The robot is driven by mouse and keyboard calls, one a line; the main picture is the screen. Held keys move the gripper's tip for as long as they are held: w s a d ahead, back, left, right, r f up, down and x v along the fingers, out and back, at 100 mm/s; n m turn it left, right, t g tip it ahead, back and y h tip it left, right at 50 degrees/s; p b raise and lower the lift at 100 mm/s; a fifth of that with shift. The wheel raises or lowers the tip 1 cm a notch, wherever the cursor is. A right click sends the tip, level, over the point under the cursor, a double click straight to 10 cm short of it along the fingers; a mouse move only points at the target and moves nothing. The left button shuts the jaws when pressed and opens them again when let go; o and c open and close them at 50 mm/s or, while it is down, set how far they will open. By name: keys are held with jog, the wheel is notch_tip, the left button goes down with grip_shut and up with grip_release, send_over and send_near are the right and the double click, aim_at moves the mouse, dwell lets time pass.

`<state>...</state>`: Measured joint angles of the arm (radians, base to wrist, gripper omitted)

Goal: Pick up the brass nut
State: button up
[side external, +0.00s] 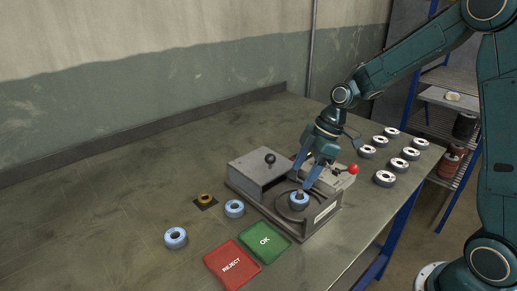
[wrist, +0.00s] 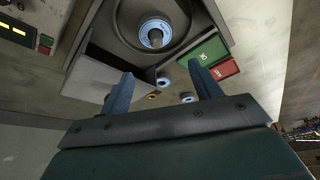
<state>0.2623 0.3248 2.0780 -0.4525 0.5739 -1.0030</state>
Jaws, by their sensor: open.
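The brass nut (side external: 205,198) lies on a small dark square pad on the bench, left of the machine. In the wrist view it is a small yellow spot (wrist: 153,96), partly hidden near the left finger. My gripper (side external: 306,184) is over the machine's round plate, away from the nut. In the wrist view my gripper (wrist: 160,74) has its two fingers apart with nothing held between them. A blue-rimmed disc (side external: 299,200) sits on the machine's spindle close by the fingertips; it also shows in the wrist view (wrist: 155,34), beyond the fingertips.
The machine has a grey box (side external: 262,170) with a black knob and a red-knobbed lever (side external: 353,169). Two loose discs (side external: 234,208) (side external: 175,238) lie near the nut. Green OK (side external: 265,241) and red REJECT (side external: 232,266) pads are in front. Several discs (side external: 385,178) stand at right. The left bench is clear.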

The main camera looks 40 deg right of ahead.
jog(key=shift+r, duration=0.1)
notch_tip(320, 180, up, 8)
jog(key=w+a+m+t, duration=0.1)
jog(key=w+a+m, duration=0.2)
jog(key=w+a, duration=1.1)
jog(key=shift+h, duration=0.4)
jog(key=f, duration=0.2)
jog(key=w+f, duration=0.1)
jog(key=f, duration=0.2)
jog(key=shift+d+f, duration=0.1)
jog(key=shift+f, duration=0.15)
jog(key=shift+f, duration=0.1)
jog(key=shift+x, duration=4.2)
jog(key=shift+w, duration=0.1)
